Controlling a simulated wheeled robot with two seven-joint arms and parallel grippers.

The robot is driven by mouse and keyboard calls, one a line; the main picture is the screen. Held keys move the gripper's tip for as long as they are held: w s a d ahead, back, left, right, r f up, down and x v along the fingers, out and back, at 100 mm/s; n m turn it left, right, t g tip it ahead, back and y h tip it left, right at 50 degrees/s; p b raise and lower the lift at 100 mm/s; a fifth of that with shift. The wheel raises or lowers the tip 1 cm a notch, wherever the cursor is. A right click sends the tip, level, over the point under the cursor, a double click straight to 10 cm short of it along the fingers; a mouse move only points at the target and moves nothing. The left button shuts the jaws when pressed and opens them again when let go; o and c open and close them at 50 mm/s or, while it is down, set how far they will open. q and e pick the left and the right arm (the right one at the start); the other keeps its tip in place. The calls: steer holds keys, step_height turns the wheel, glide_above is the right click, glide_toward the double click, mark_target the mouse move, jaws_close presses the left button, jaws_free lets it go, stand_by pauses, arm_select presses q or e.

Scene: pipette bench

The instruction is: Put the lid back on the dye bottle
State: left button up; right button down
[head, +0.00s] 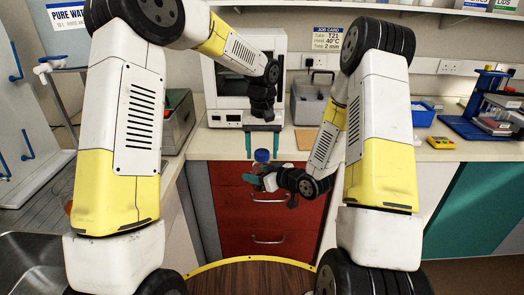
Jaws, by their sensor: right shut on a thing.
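A small round blue top (262,156) shows at the centre, in front of the red drawers; it appears to be the dye bottle's. I cannot tell whether it is a lid or the open bottle. My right gripper (262,177) is shut on the bottle, its teal fingers around the part below the blue top, mostly hiding it. My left gripper (262,146) points down just above, its teal fingers apart on either side of the blue top and seemingly empty. No separate lid can be made out.
Behind my grippers is the counter edge, with a white machine (226,108), a grey lidded box (309,104) and a small tan square (306,139). At right are a blue rack (470,124), a yellow device (440,143) and a blue bin (423,117).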

arm_select(q)
steer(key=shift+r, duration=2.3)
steer(key=o, duration=0.6)
steer(key=shift+c, duration=0.2)
step_height(320, 180, up, 12)
